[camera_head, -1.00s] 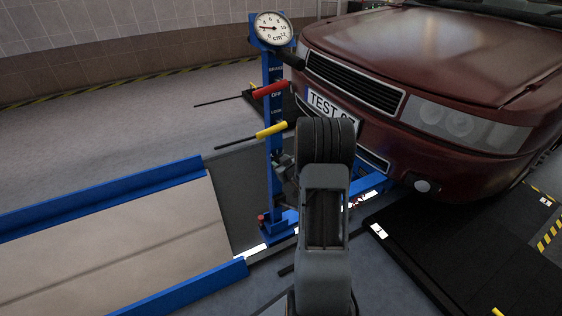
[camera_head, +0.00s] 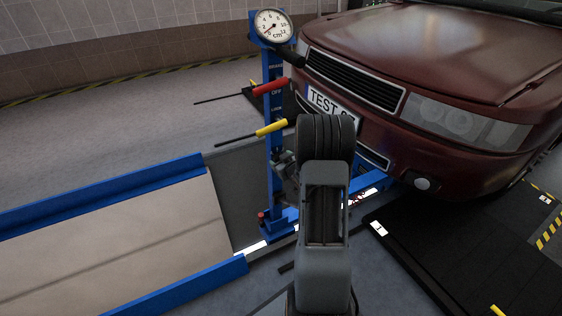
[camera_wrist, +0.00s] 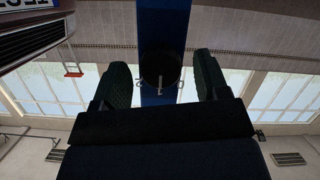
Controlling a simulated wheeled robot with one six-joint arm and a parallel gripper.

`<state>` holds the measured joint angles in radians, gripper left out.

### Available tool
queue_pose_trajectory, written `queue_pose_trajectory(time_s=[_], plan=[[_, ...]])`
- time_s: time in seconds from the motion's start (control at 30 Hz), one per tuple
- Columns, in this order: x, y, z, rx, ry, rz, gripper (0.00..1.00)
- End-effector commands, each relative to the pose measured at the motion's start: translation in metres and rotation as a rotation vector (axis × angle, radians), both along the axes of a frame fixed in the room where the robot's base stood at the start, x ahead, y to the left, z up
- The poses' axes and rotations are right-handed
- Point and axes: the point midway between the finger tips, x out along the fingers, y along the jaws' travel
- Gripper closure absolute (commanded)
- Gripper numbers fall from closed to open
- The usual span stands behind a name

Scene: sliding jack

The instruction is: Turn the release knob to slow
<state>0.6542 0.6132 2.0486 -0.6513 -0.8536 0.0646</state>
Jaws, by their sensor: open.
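A gap shows between the knob and each finger. In the head view, the jack's blue post (camera_head: 271,180) stands in front of the car, and my arm hides part of the area beside it. The knob cannot be made out there. The round dial (camera_head: 273,26) at its top has its needle pointing lower left.
A red handle (camera_head: 270,87) and a yellow handle (camera_head: 271,128) stick out from the post. The dark red car (camera_head: 440,65) is close on the right. A blue-edged ramp (camera_head: 110,250) lies at left. Open floor (camera_head: 130,120) extends behind it.

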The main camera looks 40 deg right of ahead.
Motion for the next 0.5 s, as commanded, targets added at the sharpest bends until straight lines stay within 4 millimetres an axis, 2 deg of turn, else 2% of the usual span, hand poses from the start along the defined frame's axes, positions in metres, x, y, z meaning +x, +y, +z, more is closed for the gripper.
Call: queue_pose_trajectory(time_s=[0.17, 0.5], plan=[[-0.014, 0.001, 0.006, 0.000, 0.002, -0.001, 0.32], [-0.059, 0.008, 0.021, 0.000, 0.001, -0.001, 0.32]])
